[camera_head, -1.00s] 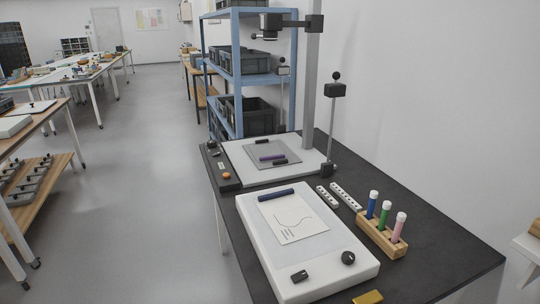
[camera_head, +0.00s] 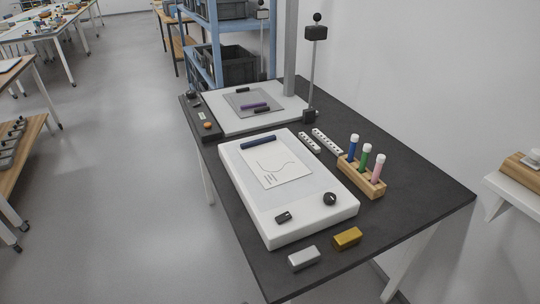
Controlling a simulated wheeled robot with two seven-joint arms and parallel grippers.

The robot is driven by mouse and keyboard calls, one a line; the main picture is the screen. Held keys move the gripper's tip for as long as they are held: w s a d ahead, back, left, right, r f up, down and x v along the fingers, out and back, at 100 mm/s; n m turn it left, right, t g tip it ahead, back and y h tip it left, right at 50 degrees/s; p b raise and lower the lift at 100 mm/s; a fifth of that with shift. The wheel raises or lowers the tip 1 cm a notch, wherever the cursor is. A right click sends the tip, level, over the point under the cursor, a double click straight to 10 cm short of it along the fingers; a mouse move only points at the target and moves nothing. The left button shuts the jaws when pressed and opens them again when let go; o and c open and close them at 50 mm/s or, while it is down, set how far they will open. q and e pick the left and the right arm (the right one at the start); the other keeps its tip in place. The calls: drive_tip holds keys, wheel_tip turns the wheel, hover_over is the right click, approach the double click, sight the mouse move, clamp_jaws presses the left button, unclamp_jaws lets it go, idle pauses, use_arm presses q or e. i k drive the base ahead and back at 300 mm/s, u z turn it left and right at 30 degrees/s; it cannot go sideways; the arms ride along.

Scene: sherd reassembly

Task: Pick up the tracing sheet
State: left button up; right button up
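The tracing sheet (camera_head: 285,172) is a white rectangle with a thin curved line and some small marks on it. It lies flat on the white light box (camera_head: 309,205) on the dark table. A dark blue bar (camera_head: 258,142) lies across its far edge. Neither of my grippers shows in the view.
A black knob (camera_head: 330,198) and a small dark block (camera_head: 283,217) sit on the box's near end. A silver block (camera_head: 304,258) and a gold block (camera_head: 347,238) lie in front. A wooden marker rack (camera_head: 362,177) stands right. A stand with a grey mat (camera_head: 241,106) is behind.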

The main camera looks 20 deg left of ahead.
sight(244, 101)
drive_tip(key=k, duration=0.5)
drive_tip(key=u, duration=1.75)
drive_tip(key=i, duration=5.45)
drive_tip(key=z, duration=4.8)
drive_tip(key=i, duration=0.3)
drive_tip(key=z, duration=0.05)
